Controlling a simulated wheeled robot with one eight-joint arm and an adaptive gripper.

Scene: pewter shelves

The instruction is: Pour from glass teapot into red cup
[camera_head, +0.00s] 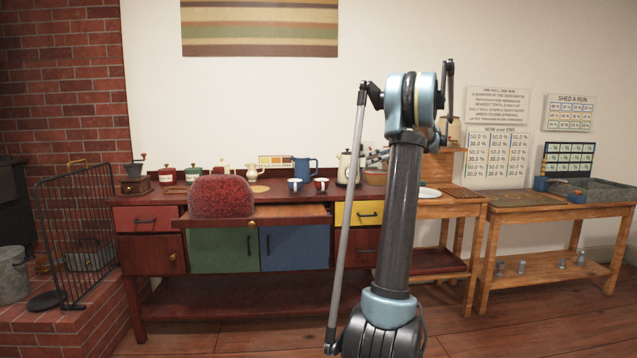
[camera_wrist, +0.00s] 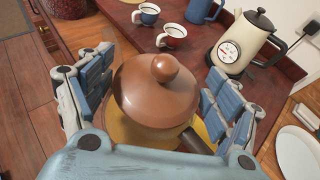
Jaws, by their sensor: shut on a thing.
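In the wrist view my gripper (camera_wrist: 160,72) is shut around a round brown lidded pot (camera_wrist: 150,95) with a knob on top and a dark handle at lower right. The pot looks opaque brown, not like clear glass. The red cup (camera_wrist: 172,37) stands upright on the dark red counter, beyond the pot and apart from it. In the head view the red cup (camera_head: 321,184) is near the middle of the counter. My arm hides most of my gripper there, and the brown pot (camera_head: 375,177) shows only partly beside it. The cup's contents are too small to tell.
A blue cup (camera_wrist: 147,14) stands beside the red one. A cream kettle (camera_wrist: 240,47) with a dial and a blue jug (camera_wrist: 203,8) stand behind. A white plate (camera_wrist: 298,153) lies to the right. Several jars and a grinder (camera_head: 136,180) line the counter's left.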

